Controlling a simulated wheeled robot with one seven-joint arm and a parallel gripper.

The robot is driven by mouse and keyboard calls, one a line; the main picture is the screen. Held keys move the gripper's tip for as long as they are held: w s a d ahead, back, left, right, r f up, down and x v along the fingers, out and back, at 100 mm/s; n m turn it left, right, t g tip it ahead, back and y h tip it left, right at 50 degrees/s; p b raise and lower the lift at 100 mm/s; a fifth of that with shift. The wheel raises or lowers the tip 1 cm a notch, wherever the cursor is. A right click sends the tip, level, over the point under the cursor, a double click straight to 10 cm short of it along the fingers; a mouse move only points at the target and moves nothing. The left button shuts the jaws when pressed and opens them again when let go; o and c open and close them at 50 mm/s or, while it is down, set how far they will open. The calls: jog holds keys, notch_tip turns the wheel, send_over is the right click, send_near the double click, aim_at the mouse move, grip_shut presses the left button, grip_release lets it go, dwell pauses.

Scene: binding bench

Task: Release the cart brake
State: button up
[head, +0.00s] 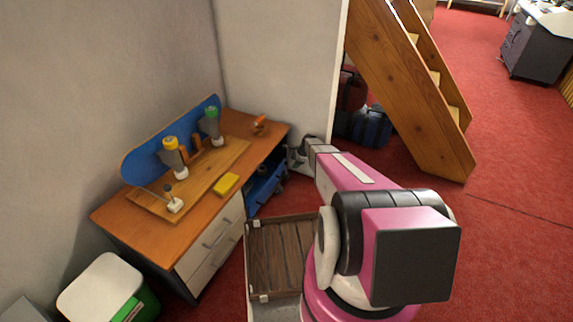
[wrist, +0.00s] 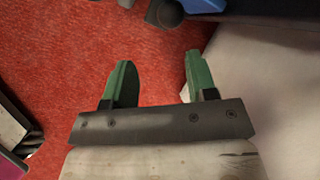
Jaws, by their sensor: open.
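My gripper (wrist: 157,60) is open, with two green fingers apart and nothing between them, over red carpet. In the head view my gripper (head: 296,157) is at the right end of the bench, low beside the wall's edge. A low blue item with dark round parts (head: 266,188), perhaps the cart, stands at the bench's open right side, partly hidden by the bench. In the wrist view a blue edge (wrist: 205,5) and a dark rounded part (wrist: 164,13) lie beyond the fingertips, not touching them. I cannot make out which part is the brake.
The wooden bench (head: 118,218) bears a blue board (head: 145,160), bottles, a yellow block (head: 227,184) and a small lever on a white base (head: 175,205). A slatted wooden tray (head: 275,218) is in front. A wooden stair (head: 410,90) stands right. Red carpet (head: 500,200) is clear.

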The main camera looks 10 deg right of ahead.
aim_at(287, 162)
jog(key=a, duration=0.1)
jog(key=w+a+f, duration=0.1)
jog(key=a, duration=0.1)
jog(key=w+a, duration=0.1)
jog(key=shift+w+a+f, duration=0.15)
jog(key=shift+a+f, duration=0.05)
jog(key=shift+f, duration=0.05)
jog(key=shift+w+a+f, duration=0.1)
jog(key=shift+a+f, duration=0.2)
jog(key=shift+f, duration=0.3)
grip_shut()
